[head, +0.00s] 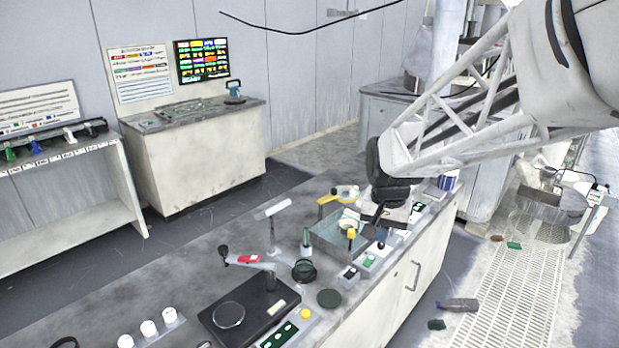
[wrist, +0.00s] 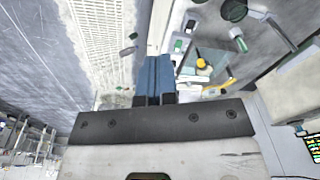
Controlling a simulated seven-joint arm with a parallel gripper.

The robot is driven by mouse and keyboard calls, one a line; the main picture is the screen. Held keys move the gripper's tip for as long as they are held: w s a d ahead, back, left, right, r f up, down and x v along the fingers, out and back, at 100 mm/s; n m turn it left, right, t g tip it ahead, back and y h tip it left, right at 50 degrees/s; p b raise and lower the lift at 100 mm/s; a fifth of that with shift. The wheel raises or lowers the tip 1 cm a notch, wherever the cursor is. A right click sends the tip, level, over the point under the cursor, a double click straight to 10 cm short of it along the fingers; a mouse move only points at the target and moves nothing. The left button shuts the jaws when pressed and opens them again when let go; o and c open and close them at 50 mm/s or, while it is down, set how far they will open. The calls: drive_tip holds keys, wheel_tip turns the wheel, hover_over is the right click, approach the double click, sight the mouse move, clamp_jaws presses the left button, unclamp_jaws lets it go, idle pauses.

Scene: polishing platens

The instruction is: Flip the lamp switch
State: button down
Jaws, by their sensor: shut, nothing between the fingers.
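My gripper (head: 374,226) hangs over the right front part of the bench, beside a clear tray (head: 325,240). In the wrist view its two blue fingers (wrist: 154,58) are together and empty. A white bar on a thin stand (head: 272,210), possibly the lamp, stands on the bench left of the tray. Small blocks with dark and green tops (head: 350,273) lie along the bench's front edge, below and left of my gripper. I cannot tell which of them, if any, is the lamp switch. My gripper hides part of the bench behind it.
A black plate with a jointed arm (head: 262,306) and white cups (head: 148,328) stand on the bench at left. A yellow-topped item (head: 351,234) is at the tray. A bottle (head: 457,305) lies on the floor. The air left of my gripper is free.

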drive_tip(key=w+f+m, duration=0.2)
drive_tip(key=w+f, duration=0.5)
drive_tip(key=w, duration=0.5)
drive_tip(key=m+g, duration=0.1)
drive_tip(key=m, duration=0.1)
hover_over(354, 270)
wheel_tip(354, 270, down, 9)
drive_tip(key=shift+w+f, duration=0.1)
drive_tip(key=shift+f, duration=0.15)
drive_tip(key=shift+f, duration=6.85)
